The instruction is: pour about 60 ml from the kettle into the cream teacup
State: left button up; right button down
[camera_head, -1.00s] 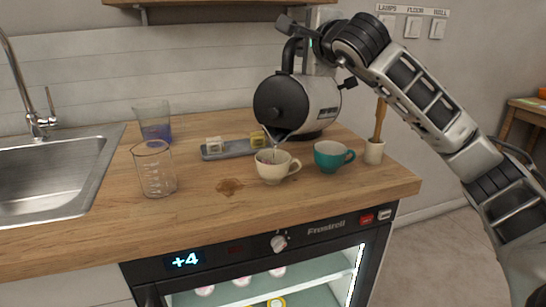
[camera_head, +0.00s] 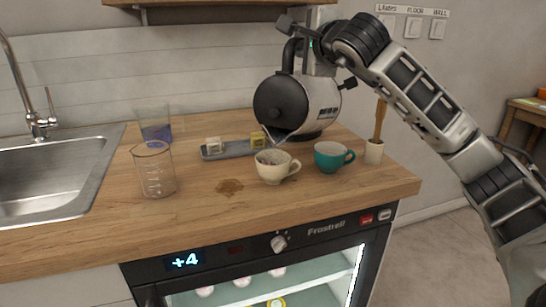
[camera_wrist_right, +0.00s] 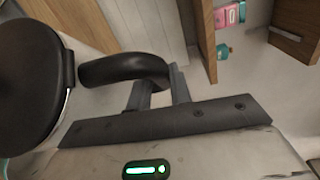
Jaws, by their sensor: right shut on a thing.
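The kettle (camera_head: 322,98), pale with a black lid, is tilted steeply to the left above the counter. Its spout points down over the cream teacup (camera_head: 272,171), which stands upright with some contents showing inside. I cannot tell clearly whether liquid is falling from the spout. My right gripper (camera_head: 304,48) is shut on the kettle's black handle. In the right wrist view the fingers (camera_wrist_right: 160,92) close around the handle (camera_wrist_right: 122,70), beside the black lid. My left gripper is not in view.
A teal cup (camera_head: 329,158) stands close right of the cream teacup. A grey tray (camera_head: 235,150) with small blocks lies behind it. A beaker (camera_head: 154,172), a bluish glass (camera_head: 153,125) and a brown stain (camera_head: 229,187) are to the left. A pestle stands in a mortar (camera_head: 373,153) at right.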

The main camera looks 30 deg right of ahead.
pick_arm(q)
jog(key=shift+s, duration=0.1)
pick_arm(e)
jog(key=shift+s+a+r, duration=0.15)
jog(key=shift+r, duration=0.1)
dwell(0.3)
